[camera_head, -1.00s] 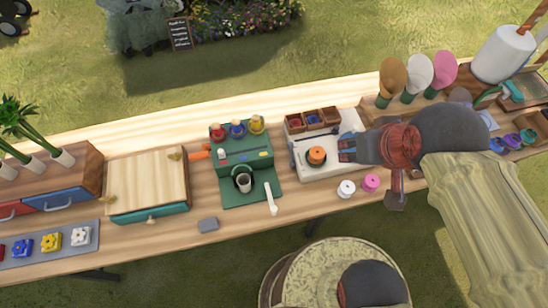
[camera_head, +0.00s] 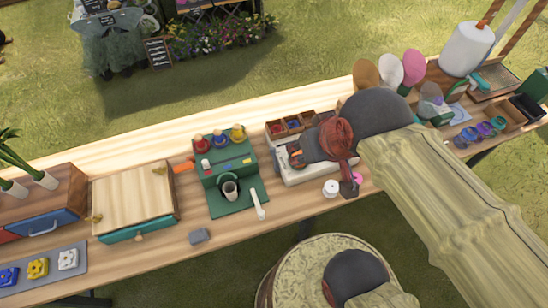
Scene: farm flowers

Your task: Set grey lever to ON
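My gripper (camera_head: 297,154) is over the white machine (camera_head: 318,171), with its fingers close to the orange spool (camera_head: 294,149). The spool is mostly hidden behind the fingers, and I cannot tell whether they touch it or how far apart they are. I cannot clearly make out a grey lever. The machine's left side shows a small dark grey part (camera_head: 273,153), too small to identify, and my gripper and arm cover much of its top. A green machine (camera_head: 232,170) with colored bottles on top stands to the left, with a pale handle-like piece (camera_head: 259,206) at its front.
A white spool (camera_head: 330,188) and a pink spool (camera_head: 356,178) stand in front of the white machine. A wooden tray (camera_head: 290,124) is behind it. A grey block (camera_head: 200,236) lies near the table's front edge. A wooden board (camera_head: 133,196) is further left.

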